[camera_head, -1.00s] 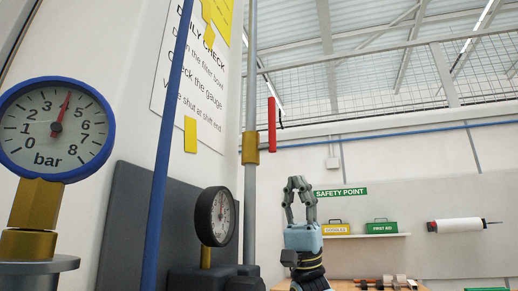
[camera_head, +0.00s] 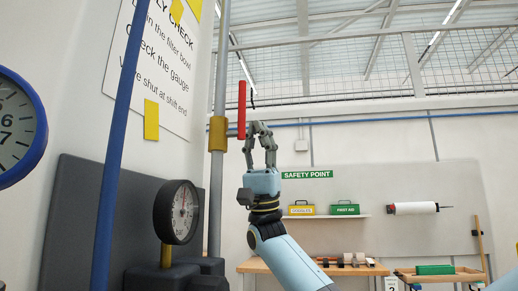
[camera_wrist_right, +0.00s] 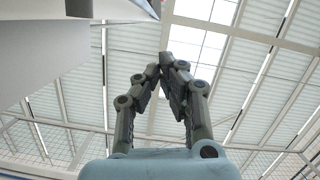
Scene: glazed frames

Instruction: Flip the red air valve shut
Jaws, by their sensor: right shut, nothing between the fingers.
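The red valve lever (camera_head: 241,110) stands upright beside the grey vertical pipe, at the right of the brass valve body (camera_head: 218,133). My right gripper (camera_head: 259,126) is shut and empty, pointing up. Its fingertips are just right of the lever's lower part in the head view; I cannot tell whether they touch it. My left gripper is not in view.
A small black gauge (camera_head: 176,212) and a blue pipe (camera_head: 118,145) are at the left, with a large blue-rimmed gauge (camera_head: 18,128) cut by the edge. A wooden bench (camera_head: 300,268) and shelf boxes are farther back. Space right of my gripper looks clear.

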